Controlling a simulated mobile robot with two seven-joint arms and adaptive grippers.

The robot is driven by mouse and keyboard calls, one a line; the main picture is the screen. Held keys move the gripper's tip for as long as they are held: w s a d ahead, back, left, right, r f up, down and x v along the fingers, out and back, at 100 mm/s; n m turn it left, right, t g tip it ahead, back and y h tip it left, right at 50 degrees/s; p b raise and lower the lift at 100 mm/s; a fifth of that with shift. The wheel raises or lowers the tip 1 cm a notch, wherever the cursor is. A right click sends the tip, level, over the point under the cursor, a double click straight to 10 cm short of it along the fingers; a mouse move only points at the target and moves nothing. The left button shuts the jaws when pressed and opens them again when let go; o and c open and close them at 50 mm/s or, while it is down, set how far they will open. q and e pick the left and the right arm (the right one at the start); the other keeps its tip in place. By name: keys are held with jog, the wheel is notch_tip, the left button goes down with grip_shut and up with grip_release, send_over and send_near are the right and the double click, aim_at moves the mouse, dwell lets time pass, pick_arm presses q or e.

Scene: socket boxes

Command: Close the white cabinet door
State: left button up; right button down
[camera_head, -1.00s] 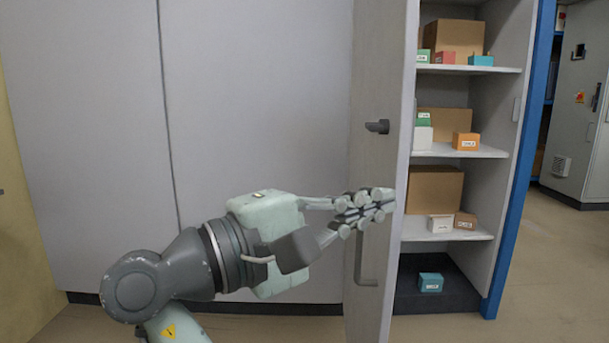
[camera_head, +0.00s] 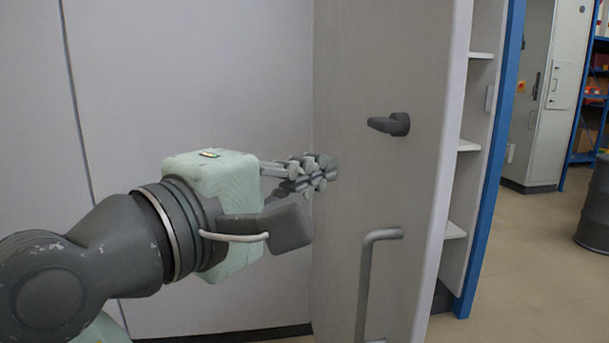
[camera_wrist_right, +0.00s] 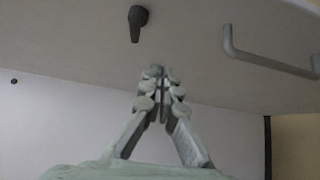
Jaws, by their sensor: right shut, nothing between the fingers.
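The white cabinet door (camera_head: 380,80) stands open in the head view and hides most of the cabinet interior. It carries a dark latch knob (camera_head: 391,124) and a grey bar handle (camera_head: 366,285). My right gripper (camera_head: 327,172) is shut and empty, on the left side of the door, level with a spot between knob and handle. I cannot tell whether its fingertips touch the door. In the right wrist view the shut fingers (camera_wrist_right: 155,75) point at the door (camera_wrist_right: 190,45), with the knob (camera_wrist_right: 138,22) above and the handle (camera_wrist_right: 262,58) at right. My left gripper is out of view.
White shelves (camera_head: 454,230) show in a narrow strip right of the door, beside a blue cabinet edge (camera_head: 492,170). A closed pale panel (camera_head: 190,70) lies behind my arm. Open floor (camera_head: 530,260) and a dark barrel (camera_head: 595,215) are at far right.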

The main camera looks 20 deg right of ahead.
aim_at(388, 153)
jog(key=shift+w+d, duration=0.3)
jog(key=shift+d, duration=1.15)
jog(key=shift+w+d, duration=0.3)
jog(key=shift+d, duration=1.2)
jog(key=shift+w+d, duration=0.3)
jog(key=shift+d, duration=1.15)
